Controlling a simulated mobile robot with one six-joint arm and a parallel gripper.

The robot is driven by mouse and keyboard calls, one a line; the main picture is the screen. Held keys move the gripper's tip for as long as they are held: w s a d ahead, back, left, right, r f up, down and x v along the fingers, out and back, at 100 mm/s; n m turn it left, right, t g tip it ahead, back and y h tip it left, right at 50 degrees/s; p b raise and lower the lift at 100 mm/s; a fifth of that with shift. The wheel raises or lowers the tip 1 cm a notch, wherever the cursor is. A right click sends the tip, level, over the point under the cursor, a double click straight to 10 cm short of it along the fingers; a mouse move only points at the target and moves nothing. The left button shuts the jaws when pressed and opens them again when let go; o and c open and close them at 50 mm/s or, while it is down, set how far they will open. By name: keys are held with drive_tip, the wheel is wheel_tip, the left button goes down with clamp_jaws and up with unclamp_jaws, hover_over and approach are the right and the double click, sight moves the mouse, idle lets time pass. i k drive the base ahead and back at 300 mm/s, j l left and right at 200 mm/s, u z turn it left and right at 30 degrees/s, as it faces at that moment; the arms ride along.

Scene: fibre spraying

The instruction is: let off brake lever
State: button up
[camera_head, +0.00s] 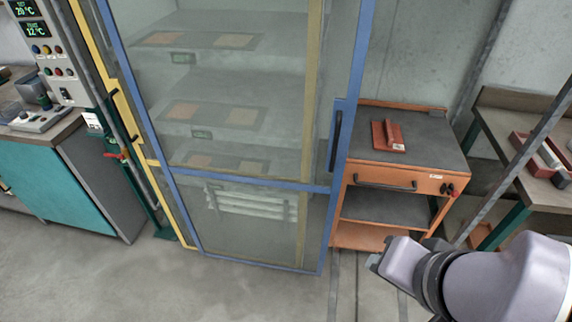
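No part is clearly recognisable as the brake lever. A small red lever (115,156) sticks out from the green post left of the glazed cabinet. Small dark and reddish knobs (449,189) sit at the right end of the orange cart's front. I cannot tell whether either is the brake lever. The orange cart (400,176) stands right of the cabinet, with a black drawer handle. My gripper (376,261) is at the lower right, in front of the cart and apart from it; its fingers cannot be made out.
The blue-framed glazed cabinet (265,183) fills the middle, with a black handle (336,140). A teal bench (62,185) stands left, another bench (535,188) right. The floor in front of the cabinet is clear.

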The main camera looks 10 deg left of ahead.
sight(455, 194)
drive_tip(key=i+l, duration=0.85)
drive_tip(key=z, duration=0.05)
